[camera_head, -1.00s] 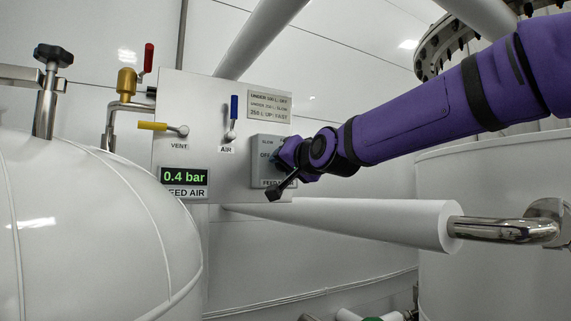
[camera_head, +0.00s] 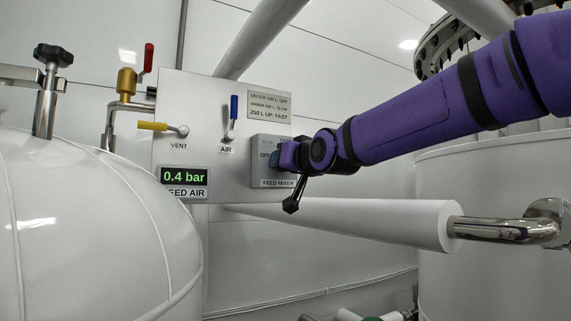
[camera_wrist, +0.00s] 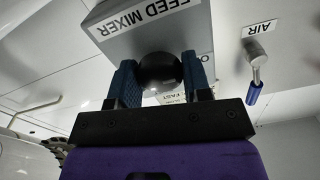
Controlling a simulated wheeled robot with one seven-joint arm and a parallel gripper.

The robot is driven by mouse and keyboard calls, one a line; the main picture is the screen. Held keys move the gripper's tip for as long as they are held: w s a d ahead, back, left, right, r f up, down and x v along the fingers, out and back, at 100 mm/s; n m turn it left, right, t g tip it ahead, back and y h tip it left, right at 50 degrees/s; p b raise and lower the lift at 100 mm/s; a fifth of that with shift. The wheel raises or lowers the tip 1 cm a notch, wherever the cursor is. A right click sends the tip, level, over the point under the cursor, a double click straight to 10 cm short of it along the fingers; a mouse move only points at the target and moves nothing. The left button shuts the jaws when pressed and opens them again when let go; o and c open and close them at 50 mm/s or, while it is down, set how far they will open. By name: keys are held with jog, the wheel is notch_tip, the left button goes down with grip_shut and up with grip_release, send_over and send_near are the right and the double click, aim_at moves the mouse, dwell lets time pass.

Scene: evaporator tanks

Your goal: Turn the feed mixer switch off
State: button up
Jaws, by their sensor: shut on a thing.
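The feed mixer switch box (camera_head: 257,170) is a grey box at the right of the wall panel, with its FEED MIXER label now in clear view below my gripper. The OFF mark shows at its left side. The black round knob (camera_wrist: 160,72) of the switch sits between the two blue fingers of my gripper (camera_wrist: 157,78) in the wrist view. My gripper (camera_head: 275,158) is shut on this knob. In the head view the knob is hidden behind my gripper. Which mark the knob points to cannot be told.
Left of the box are the blue AIR lever (camera_head: 234,108), the yellow VENT lever (camera_head: 152,126) and the FEED AIR display (camera_head: 184,177) reading 0.4 bar. A sign (camera_head: 269,105) is above. A thick white pipe (camera_head: 370,219) runs below my wrist. White tanks stand on both sides.

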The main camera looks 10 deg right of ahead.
jog(key=o, duration=0.9)
jog(key=v, duration=1)
jog(key=shift+s+d, duration=0.15)
jog(key=shift+s, duration=0.25)
